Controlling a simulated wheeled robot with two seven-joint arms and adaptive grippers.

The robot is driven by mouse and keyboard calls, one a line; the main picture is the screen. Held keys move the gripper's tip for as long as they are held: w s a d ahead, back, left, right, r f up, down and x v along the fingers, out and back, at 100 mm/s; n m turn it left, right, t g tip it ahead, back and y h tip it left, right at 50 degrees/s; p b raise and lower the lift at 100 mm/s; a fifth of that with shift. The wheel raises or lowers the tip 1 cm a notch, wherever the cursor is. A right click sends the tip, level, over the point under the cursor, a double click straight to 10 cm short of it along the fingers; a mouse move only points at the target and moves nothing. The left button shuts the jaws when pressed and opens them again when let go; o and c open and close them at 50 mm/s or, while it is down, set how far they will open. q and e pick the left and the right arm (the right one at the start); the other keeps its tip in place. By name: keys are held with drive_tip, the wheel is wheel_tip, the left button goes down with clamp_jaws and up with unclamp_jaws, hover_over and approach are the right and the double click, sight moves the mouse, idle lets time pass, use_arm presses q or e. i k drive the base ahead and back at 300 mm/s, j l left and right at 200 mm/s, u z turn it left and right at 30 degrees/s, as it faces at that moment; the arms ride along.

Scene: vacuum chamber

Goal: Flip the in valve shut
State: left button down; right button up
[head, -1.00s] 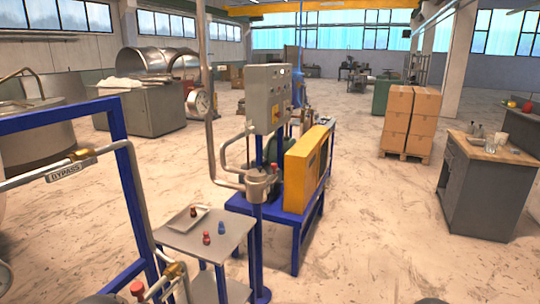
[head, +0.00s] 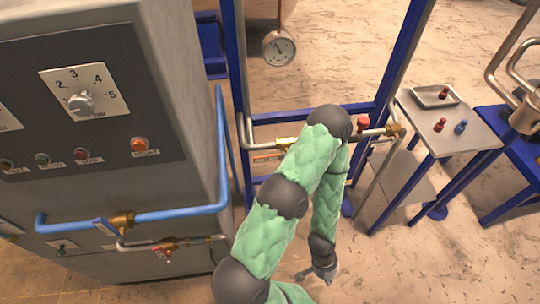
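No label reading "in" can be read, so I cannot tell which valve is the in valve. A brass valve with a blue lever (head: 120,221) sits on the blue pipe at the grey cabinet's lower front. A smaller brass valve (head: 168,245) is on the thin pipe below it. Another brass valve (head: 288,143) is on the blue frame's pipe, partly behind my arm. My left gripper (head: 317,274) hangs low at bottom centre, apart from these valves; its fingers are small and dark, and their opening is unclear. My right gripper is out of view.
The grey cabinet (head: 185,80) with a dial fills the left. The blue frame (head: 402,55) carries a red knob (head: 363,123). A small table (head: 470,138) with a tray and small bottles stands right. Floor at lower right is clear.

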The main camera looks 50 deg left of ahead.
sight(276, 156)
drive_tip(key=i+l+u, duration=0.1)
drive_tip(key=u, duration=0.3)
drive_tip(key=l+u, duration=0.15)
drive_tip(key=u, duration=0.25)
drive_tip(key=i+l+u, duration=0.1)
drive_tip(key=u, duration=0.3)
drive_tip(key=l+u, duration=0.25)
drive_tip(key=u, duration=0.15)
drive_tip(key=j+u, duration=0.25)
drive_tip(key=u, duration=0.25)
